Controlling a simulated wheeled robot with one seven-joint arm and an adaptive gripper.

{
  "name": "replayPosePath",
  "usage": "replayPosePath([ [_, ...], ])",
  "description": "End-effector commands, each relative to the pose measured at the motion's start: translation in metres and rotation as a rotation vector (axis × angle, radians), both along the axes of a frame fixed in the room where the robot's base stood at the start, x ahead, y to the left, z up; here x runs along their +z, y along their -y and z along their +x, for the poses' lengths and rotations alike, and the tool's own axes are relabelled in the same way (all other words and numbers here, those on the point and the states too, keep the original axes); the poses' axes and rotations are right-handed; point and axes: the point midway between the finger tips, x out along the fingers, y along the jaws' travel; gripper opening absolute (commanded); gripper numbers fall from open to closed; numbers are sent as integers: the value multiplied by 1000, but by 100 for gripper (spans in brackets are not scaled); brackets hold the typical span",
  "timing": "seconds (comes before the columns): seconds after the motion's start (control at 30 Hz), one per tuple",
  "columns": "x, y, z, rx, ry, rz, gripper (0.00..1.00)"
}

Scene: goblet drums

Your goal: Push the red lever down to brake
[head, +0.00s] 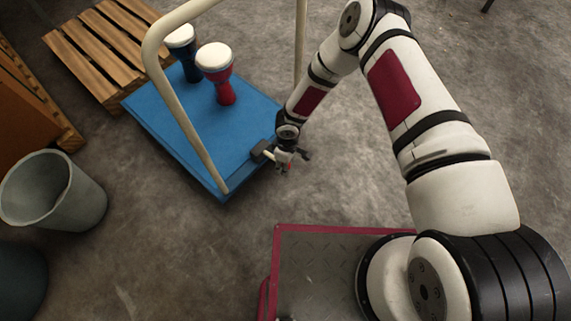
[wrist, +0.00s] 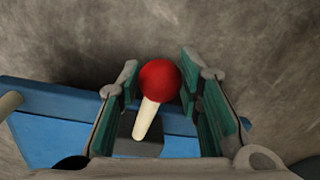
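The red lever is a red ball knob (wrist: 159,81) on a short cream stick (wrist: 146,118). In the wrist view the stick rises from a dark grey block (wrist: 138,134) at the edge of the blue trolley (wrist: 60,112). My gripper (wrist: 160,72) is open, with one green-padded finger on each side of the knob. I cannot tell whether either finger touches it. In the head view my gripper (head: 285,164) is at the right-hand edge of the trolley deck (head: 205,130).
A red goblet drum (head: 222,92) and a dark blue one (head: 190,70) stand on the deck. The trolley's cream handle (head: 170,95) arches over it. A wooden pallet (head: 100,55) lies behind; a grey bin (head: 60,195) stands at left. Floor right of the trolley is clear.

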Motion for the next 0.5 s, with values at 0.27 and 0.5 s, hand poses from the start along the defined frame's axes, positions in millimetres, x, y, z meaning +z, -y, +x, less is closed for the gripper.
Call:
replayPosePath([
  [0.27, -1, 0, 0, 1, 0, 0, 0],
  [0.5, -22, 3, -3, 3, 1, -3, 0],
])
